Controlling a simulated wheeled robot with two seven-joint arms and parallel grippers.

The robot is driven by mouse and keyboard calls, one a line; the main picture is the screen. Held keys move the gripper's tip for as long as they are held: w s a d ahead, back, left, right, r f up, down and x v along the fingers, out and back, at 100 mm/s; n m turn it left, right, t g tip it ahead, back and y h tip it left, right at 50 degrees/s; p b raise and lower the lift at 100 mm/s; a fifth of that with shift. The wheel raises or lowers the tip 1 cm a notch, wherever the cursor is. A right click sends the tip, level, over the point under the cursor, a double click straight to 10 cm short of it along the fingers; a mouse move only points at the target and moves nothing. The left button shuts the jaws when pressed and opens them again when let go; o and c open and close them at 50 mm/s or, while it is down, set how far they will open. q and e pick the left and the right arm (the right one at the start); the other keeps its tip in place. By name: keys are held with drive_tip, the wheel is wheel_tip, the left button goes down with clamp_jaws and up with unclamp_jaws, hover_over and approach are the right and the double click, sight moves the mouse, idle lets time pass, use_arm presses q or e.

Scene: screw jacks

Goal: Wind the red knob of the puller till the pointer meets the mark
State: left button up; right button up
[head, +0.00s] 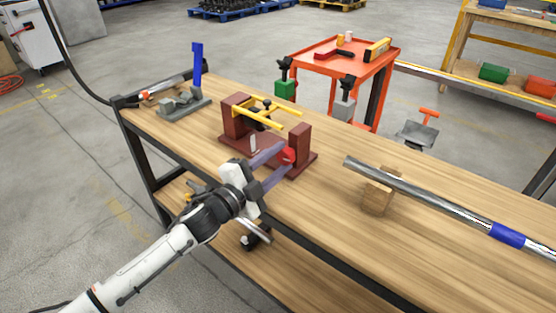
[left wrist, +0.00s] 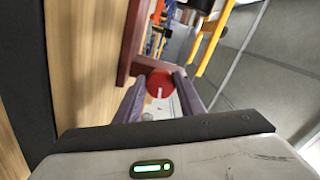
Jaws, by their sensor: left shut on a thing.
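The puller (head: 233,115) is a dark red frame with two uprights and yellow bars, standing on the wooden bench. Its red knob (head: 289,156) is on the near right upright. The knob also shows as a red disc with a pale line in the left wrist view (left wrist: 160,84). My left gripper (head: 280,160) reaches in from the left, and its two purple-grey fingers are shut on the knob, one on each side. A small white plate (head: 253,144) shows on the puller's base. The pointer and mark are too small to make out. My right gripper is not in view.
A grey vise-like tool with a blue handle (head: 196,65) stands at the bench's far left end. A long metal bar (head: 420,193) rests on a wooden block (head: 377,197) to the right. A red cart (head: 385,58) stands behind the bench. The bench front right is clear.

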use_arm(q)
drive_tip(key=shift+f, duration=0.1)
drive_tip(key=o, duration=1)
drive_tip(key=shift+o, duration=0.2)
drive_tip(key=v, duration=1)
drive_tip(key=shift+s+p, duration=0.2)
drive_tip(key=shift+p, duration=0.2)
drive_tip(key=shift+a, duration=0.1)
